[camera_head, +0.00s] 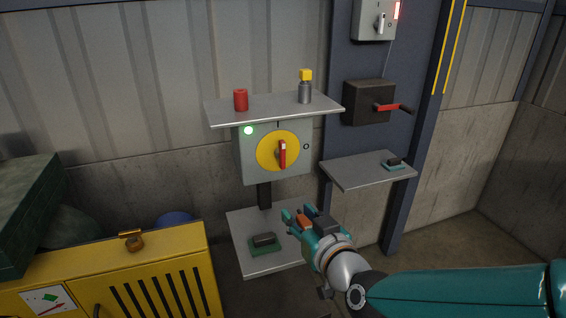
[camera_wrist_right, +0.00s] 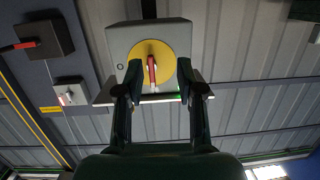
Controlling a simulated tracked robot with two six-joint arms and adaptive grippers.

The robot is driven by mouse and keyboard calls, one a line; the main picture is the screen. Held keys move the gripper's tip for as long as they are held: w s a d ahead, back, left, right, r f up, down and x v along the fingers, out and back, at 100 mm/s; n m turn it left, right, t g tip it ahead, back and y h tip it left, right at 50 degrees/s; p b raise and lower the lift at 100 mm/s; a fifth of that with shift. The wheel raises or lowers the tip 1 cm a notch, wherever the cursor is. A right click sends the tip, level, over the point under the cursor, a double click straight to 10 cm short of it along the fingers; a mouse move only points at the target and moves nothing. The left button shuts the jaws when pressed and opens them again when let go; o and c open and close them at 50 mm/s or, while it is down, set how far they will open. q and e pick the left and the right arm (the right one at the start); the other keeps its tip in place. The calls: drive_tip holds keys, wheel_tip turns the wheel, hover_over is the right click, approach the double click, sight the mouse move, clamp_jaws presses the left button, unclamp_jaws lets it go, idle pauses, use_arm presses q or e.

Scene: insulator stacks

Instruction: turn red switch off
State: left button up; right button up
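The red switch handle (camera_head: 282,153) stands upright on a round yellow plate (camera_head: 265,152) on a grey box. A mark "O" is right of the plate, and a green lamp (camera_head: 248,130) glows at the box's upper left. My right gripper (camera_head: 294,222) is below the switch in the head view, apart from it. In the right wrist view, which looks upside down, its two fingers (camera_wrist_right: 161,78) are open and empty. The red handle (camera_wrist_right: 152,70) appears between them, farther off. My left gripper is not in view.
A shelf (camera_head: 222,112) above the box holds a red can (camera_head: 240,100) and a yellow-capped bottle (camera_head: 304,92). Right are a dark box with a red lever (camera_head: 392,107), a white-handled switch (camera_head: 380,22) and a small shelf (camera_head: 350,172). A yellow cabinet (camera_head: 180,250) stands lower left.

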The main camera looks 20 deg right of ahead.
sight(284, 152)
wheel_tip(284, 152, up, 7)
drive_tip(key=s+d+t, duration=0.2)
drive_tip(key=shift+h, duration=0.4)
drive_tip(key=w, duration=0.5)
drive_tip(key=w+p, duration=0.1)
drive_tip(key=w, duration=0.5)
drive_tip(key=w+a+p, duration=0.1)
drive_tip(key=w, duration=0.5)
drive_tip(key=shift+f, duration=0.1)
clamp_jaws()
